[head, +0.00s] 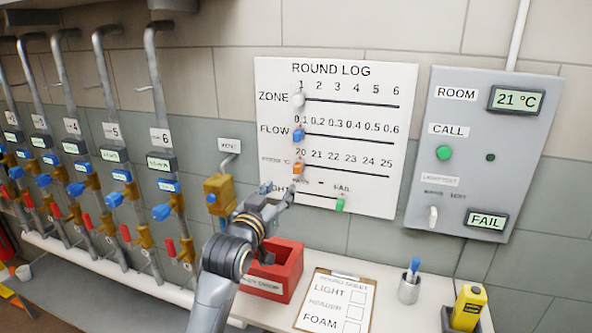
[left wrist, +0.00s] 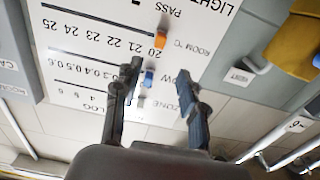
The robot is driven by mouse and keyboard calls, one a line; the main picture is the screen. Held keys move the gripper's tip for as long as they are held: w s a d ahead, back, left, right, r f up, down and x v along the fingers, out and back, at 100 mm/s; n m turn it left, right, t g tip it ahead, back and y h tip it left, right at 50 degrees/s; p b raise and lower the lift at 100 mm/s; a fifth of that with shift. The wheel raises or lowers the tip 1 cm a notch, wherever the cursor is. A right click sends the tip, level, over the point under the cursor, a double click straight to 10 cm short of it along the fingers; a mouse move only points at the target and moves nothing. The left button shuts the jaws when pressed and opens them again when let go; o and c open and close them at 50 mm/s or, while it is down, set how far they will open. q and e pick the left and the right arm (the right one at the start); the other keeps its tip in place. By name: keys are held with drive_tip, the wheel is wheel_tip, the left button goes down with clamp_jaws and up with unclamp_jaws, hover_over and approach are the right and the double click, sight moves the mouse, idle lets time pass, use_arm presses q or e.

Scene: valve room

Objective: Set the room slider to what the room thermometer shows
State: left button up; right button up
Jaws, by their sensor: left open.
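The room thermometer display (head: 515,100) on the grey panel reads 21 °C. The orange room slider (head: 298,168) sits at the 20 end of its 20–25 scale on the white ROUND LOG board (head: 410,95). The left wrist view shows the orange slider upside down (left wrist: 161,38), beside the 20 mark. My left gripper (head: 278,192) is open and empty, in front of the board's lower left. In the left wrist view its fingers (left wrist: 163,85) are spread, with the orange slider beyond them. I cannot tell the exact gap to the board. My right gripper is not in view.
The white zone slider (head: 298,100) and blue flow slider (head: 298,134) are above the room slider; the green light slider (head: 340,204) is below at FAIL. A red bin (head: 290,268), clipboard (head: 335,300), pen cup (head: 409,288) and yellow device (head: 468,307) stand below.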

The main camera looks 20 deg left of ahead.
sight(296, 170)
use_arm(q)
drive_tip(key=w, duration=0.4)
drive_tip(key=w+p, duration=0.1)
drive_tip(key=w, duration=0.7)
drive_tip(key=shift+w+d, duration=0.3)
drive_tip(key=shift+w, duration=0.1)
clamp_jaws()
